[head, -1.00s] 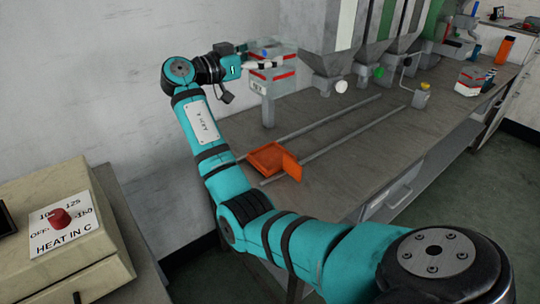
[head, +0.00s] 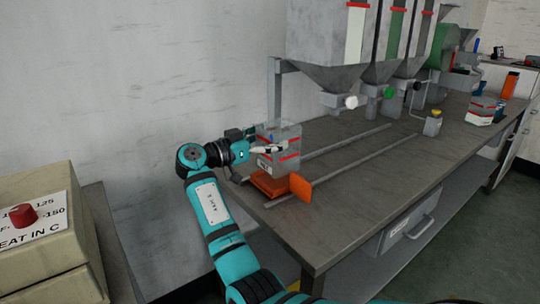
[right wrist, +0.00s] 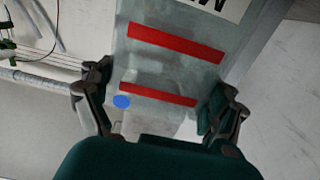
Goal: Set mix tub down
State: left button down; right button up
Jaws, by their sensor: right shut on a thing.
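The mix tub (head: 289,140) is a see-through grey box with red stripes and a white label. My right gripper (head: 270,149) is shut on it from the left and holds it upright. In the right wrist view the tub (right wrist: 165,72) sits between the two fingers of the gripper (right wrist: 158,92). The tub is directly over the orange carriage (head: 270,186), which has a raised orange plate on its right. I cannot tell whether the tub's underside touches the carriage. My left gripper is not in view.
The carriage sits by two rails (head: 345,172) along the grey bench (head: 345,205). Hoppers (head: 335,80) with white, green and dark knobs hang above the rails farther back. A heater box (head: 40,255) stands at the left. The front bench top is clear.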

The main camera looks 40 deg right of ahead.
notch_tip(320, 180, down, 3)
jog(key=shift+f, duration=0.35)
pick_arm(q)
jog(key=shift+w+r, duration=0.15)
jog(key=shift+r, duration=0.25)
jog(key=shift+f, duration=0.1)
pick_arm(e)
jog(key=o, duration=0.9)
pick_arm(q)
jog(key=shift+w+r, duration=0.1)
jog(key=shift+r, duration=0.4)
pick_arm(e)
jog(key=shift+o, duration=0.2)
